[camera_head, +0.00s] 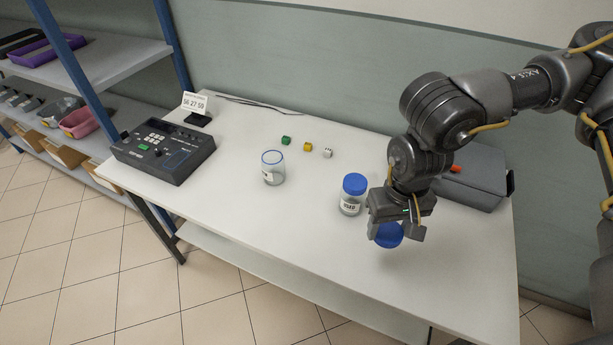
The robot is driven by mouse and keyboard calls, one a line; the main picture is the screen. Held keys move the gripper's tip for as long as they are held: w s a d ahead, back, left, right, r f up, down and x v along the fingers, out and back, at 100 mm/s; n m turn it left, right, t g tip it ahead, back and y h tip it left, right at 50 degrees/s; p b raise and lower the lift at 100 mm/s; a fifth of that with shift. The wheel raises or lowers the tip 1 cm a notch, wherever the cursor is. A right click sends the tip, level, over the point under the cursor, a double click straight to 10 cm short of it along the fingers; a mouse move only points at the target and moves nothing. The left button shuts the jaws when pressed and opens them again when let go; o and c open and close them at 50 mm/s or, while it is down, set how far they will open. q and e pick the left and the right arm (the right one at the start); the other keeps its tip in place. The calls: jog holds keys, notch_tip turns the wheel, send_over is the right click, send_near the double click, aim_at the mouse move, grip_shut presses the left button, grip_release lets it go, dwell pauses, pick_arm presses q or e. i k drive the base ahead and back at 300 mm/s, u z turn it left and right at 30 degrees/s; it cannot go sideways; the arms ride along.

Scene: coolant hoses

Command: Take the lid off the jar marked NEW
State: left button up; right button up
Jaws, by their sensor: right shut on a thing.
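An open clear jar (273,172) with a pale label and a bluish rim stands upright on the white table; its label is too small to read. A second clear jar (350,206) stands to its right with a blue lid (355,184) on it; its label looks like USED. My right gripper (394,229) points down just right of the lidded jar and is shut on a separate blue lid (388,237), partly hidden by the fingers. No jar shows under this held lid. My left gripper is not in view.
A dark control box (165,153) and a small display (196,106) stand at left. A grey case (470,178) is behind my right arm. The front table area is clear.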

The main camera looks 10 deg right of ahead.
aim_at(273, 162)
jog(key=k, duration=0.45)
jog(key=z, duration=0.3)
jog(key=i, duration=0.65)
jog(key=u, duration=0.7)
jog(key=i, duration=0.5)
jog(key=u, duration=0.6)
